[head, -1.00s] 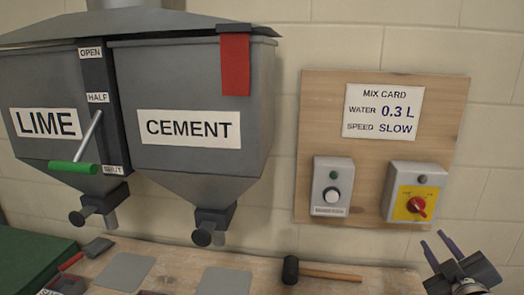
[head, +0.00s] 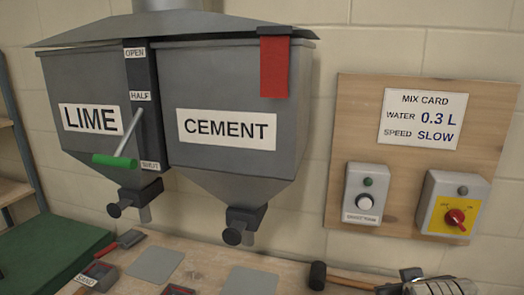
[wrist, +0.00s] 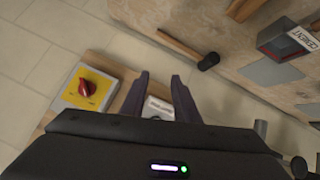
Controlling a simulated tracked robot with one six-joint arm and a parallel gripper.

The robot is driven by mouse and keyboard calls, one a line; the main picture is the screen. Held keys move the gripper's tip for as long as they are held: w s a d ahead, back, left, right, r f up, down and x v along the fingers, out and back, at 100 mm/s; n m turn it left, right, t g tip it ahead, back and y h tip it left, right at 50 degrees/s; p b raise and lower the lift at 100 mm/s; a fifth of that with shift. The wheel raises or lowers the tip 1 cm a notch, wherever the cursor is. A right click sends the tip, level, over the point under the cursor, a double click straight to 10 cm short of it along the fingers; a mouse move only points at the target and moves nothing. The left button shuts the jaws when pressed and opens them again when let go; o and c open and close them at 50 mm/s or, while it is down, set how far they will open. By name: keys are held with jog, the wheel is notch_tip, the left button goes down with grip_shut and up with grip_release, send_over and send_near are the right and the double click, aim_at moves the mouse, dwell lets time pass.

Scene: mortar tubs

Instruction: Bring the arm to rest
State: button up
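My gripper (wrist: 160,75) shows in the wrist view with its two dark fingers apart and nothing held between them. Behind the gap is a grey switch box (wrist: 157,107), partly hidden by the gripper body. In the head view my gripper (head: 432,284) is at the lower right, cut off by the bottom edge, in front of the bench and below the switch board (head: 395,200). Its fingers are hard to make out there.
A mallet (head: 318,275) lies on the bench (head: 210,262) beside my gripper; its handle is partly covered. LIME (head: 88,92) and CEMENT (head: 235,95) hoppers hang above. A red-knobbed yellow switch (head: 454,210) is on the board. A green surface (head: 55,250) is at left.

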jog(key=s+a+f+g+y, duration=0.2)
jog(key=s+a, duration=0.7)
jog(key=a, duration=0.5)
jog(key=shift+s+g+y, duration=0.4)
jog(key=shift+g+y, duration=0.3)
jog(key=shift+y, duration=0.3)
